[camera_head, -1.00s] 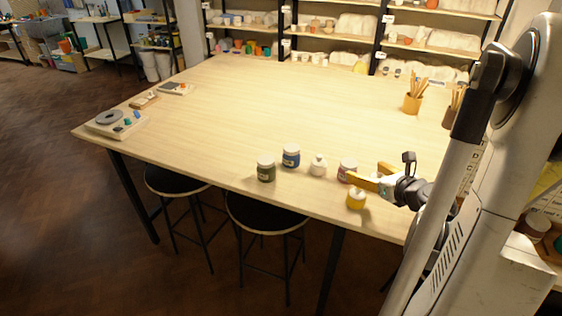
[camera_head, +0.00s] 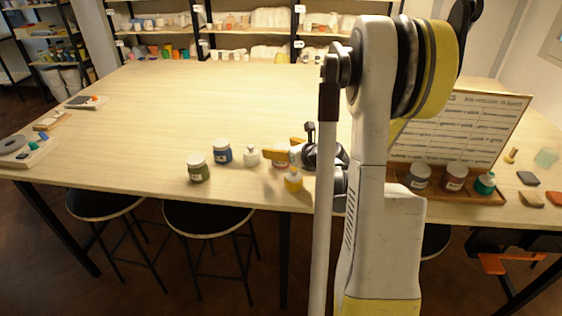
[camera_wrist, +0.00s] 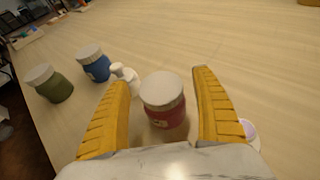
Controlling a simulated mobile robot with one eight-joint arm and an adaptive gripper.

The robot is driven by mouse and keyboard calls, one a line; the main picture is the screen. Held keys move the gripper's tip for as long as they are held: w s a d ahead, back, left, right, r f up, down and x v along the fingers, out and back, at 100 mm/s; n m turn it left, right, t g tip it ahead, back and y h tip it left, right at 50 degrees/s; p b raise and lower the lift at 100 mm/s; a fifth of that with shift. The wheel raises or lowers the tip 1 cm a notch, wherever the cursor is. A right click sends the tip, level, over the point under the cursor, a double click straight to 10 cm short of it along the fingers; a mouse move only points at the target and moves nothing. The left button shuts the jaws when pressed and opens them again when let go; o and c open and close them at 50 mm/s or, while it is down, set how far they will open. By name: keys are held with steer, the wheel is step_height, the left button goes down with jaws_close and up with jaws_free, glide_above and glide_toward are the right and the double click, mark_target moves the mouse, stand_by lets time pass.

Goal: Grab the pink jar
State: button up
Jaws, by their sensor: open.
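The pink jar (camera_wrist: 165,103) has a pale lid and a dark pink-red body with a small label. In the wrist view it stands upright on the table between the two yellow fingers of my gripper (camera_wrist: 170,98). The fingers are open, with a gap on each side of the jar. In the head view my gripper (camera_head: 288,154) reaches over the table from the right, and the pink jar (camera_head: 279,161) is mostly hidden behind its fingers.
A tray (camera_head: 480,194) of jars lies right. The table's far middle is clear.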

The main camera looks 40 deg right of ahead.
steer(key=c, duration=1.5)
steer(key=shift+r, duration=0.2)
